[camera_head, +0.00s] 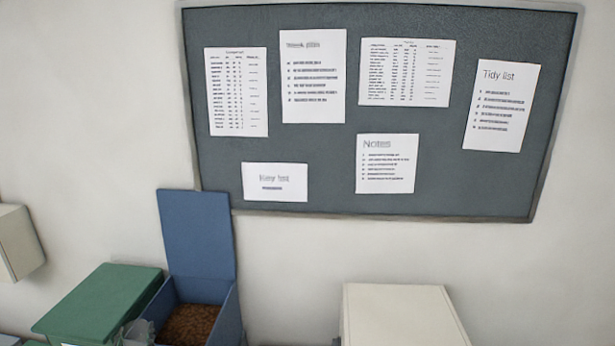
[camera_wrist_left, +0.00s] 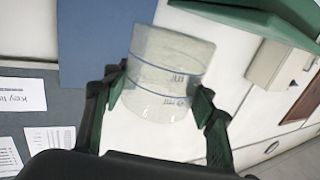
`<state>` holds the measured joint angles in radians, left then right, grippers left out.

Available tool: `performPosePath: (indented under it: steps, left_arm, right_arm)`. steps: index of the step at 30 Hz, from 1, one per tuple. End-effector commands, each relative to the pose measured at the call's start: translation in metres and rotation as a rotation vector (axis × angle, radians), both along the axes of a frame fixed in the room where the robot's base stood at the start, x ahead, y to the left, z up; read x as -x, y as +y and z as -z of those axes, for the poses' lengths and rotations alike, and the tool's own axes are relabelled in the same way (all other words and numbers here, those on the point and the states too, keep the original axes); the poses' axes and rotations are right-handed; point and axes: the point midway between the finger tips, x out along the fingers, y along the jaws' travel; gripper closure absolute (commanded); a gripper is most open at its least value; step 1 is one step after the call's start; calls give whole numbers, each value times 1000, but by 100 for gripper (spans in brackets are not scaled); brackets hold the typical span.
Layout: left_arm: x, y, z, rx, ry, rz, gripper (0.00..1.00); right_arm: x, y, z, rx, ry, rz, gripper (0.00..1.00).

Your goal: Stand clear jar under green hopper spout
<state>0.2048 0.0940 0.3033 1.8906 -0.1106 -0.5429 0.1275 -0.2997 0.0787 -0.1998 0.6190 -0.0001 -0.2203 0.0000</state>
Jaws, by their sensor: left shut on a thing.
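The clear jar (camera_wrist_left: 165,65) is see-through with dark printed marks. My left gripper (camera_wrist_left: 160,88) is shut on it, with one dark green finger on each side. The jar appears tilted in the left wrist view. In the head view part of a clear jar (camera_head: 137,332) shows at the bottom edge, in front of the blue hopper. The green hopper (camera_head: 103,299) stands to the left with its lid down; its spout is hidden. A green part also shows in the left wrist view (camera_wrist_left: 255,18). My right gripper is not in view.
The blue hopper (camera_head: 231,318) stands right beside the green one, its lid (camera_head: 197,235) raised, with brown pellets inside. A cream box (camera_head: 400,315) stands farther right. Another cream box (camera_head: 17,243) is at the left edge. A notice board (camera_head: 370,205) hangs behind.

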Motion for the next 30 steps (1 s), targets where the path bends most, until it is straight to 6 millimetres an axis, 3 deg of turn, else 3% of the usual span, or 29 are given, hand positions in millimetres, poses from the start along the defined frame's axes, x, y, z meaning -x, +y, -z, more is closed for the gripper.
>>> performPosePath:
  steps: [3, 9, 16, 23, 30]
  left_arm:
    - [2, -4, 6, 0, 0, 4, 83]
    - [11, -20, 29, 1, 2, 19, 83]
    - [23, -48, 59, 0, 1, 49, 83]
    - [43, -95, 109, 1, 3, 101, 83]
    - [84, -169, 178, 3, 3, 183, 83]
  right_arm:
    - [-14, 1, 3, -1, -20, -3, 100]
    - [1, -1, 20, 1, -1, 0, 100]
    - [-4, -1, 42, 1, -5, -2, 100]
    - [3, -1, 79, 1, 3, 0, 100]
    - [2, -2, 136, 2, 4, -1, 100]
